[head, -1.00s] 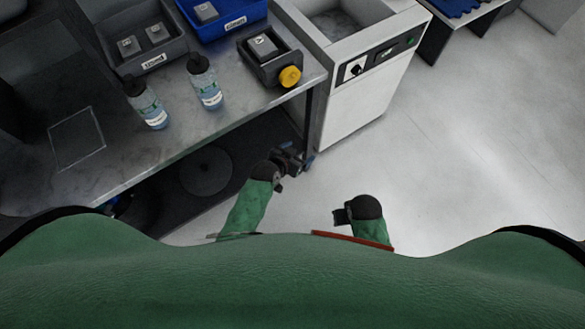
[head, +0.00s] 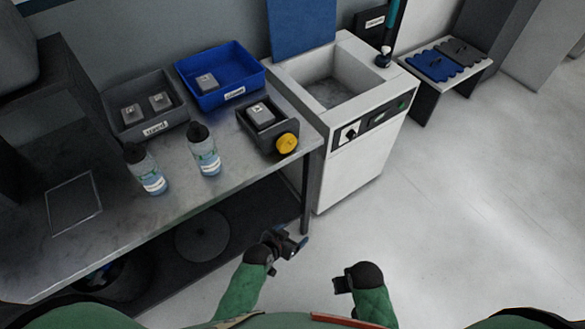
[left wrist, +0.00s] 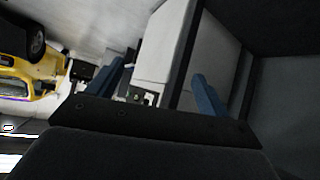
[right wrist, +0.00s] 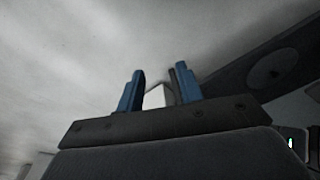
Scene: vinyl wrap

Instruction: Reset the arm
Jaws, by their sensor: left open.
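My left gripper (head: 290,243) hangs low in front of the workbench's near right corner, over the floor. In the left wrist view its two blue fingers stand wide apart with nothing between them (left wrist: 165,85). My right gripper (head: 342,284) is lower right of it, above bare floor. In the right wrist view its blue fingers (right wrist: 160,88) stand apart. A small white shape shows between them, and I cannot tell how far off it is. Both forearms are bent in close to my body, and neither gripper touches anything that I can see.
The metal workbench (head: 100,235) at left holds two bottles (head: 148,170) (head: 205,152), a grey bin (head: 120,128), a blue bin (head: 215,98) and a box with a yellow knob (head: 287,143). A white sink cabinet (head: 350,165) adjoins. Floor at right (head: 470,220) is clear.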

